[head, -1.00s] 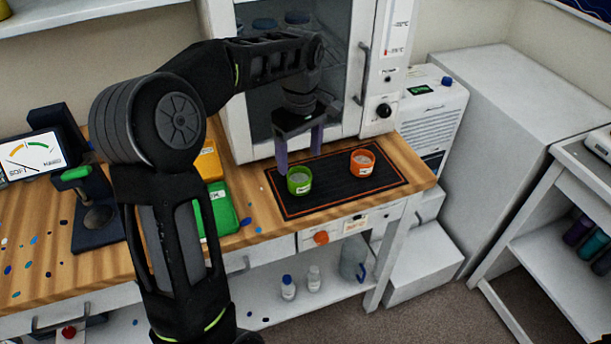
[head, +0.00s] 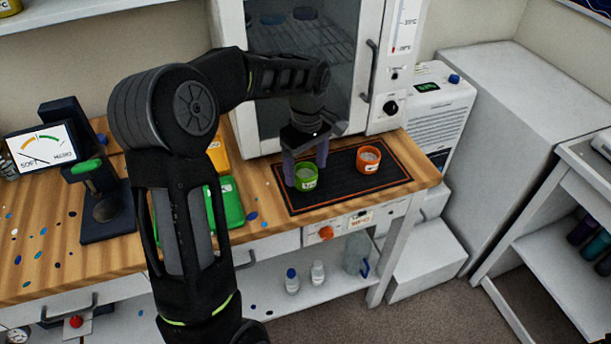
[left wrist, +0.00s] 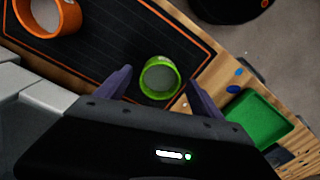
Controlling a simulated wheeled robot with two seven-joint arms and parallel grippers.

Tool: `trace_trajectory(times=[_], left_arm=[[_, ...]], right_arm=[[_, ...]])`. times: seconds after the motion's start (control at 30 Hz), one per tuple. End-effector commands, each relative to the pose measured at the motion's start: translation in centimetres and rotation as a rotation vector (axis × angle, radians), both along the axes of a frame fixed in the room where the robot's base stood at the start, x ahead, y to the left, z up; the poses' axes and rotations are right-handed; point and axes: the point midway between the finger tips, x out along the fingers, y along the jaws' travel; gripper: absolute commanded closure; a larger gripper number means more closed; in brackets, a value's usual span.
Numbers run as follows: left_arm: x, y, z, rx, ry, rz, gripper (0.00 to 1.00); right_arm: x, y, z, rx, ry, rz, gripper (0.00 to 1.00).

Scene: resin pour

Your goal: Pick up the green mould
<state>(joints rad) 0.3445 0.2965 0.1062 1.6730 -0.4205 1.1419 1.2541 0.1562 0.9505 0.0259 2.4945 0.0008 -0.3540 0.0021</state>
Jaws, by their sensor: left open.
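The green mould (head: 306,178) stands upright on the black mat (head: 340,184) with the orange outline, near the mat's left side. A pale filling shows inside it. My left gripper (head: 306,168) is open and low at the mould, with its fingers around the mould's far side in the head view. In the left wrist view, the green mould (left wrist: 159,77) is just ahead of and between the two spread purple fingers (left wrist: 162,88). Whether either finger touches it, I cannot tell. My right gripper is not in view.
An orange mould (head: 368,159) stands on the mat to the right, also shown in the left wrist view (left wrist: 47,15). A white oven cabinet (head: 382,85) rises behind. A green tray (head: 229,203) lies to the left. The mat's front right is clear.

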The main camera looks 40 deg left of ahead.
Motion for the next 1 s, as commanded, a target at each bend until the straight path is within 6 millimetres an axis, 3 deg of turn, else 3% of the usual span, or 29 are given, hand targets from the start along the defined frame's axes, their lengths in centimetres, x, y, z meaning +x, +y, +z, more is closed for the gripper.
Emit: trace_trajectory(times=[0.23,0.8,1.0], left_arm=[[0.0,0.0,-2.5,0.000,-0.001,0.000,0.23],[0.0,0.0,-2.6,0.001,-0.001,0.000,0.23],[0.0,0.0,-2.6,0.001,-0.001,0.000,0.39]], right_arm=[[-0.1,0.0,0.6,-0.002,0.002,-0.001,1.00],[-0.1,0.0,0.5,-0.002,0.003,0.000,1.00],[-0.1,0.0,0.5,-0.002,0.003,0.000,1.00]])
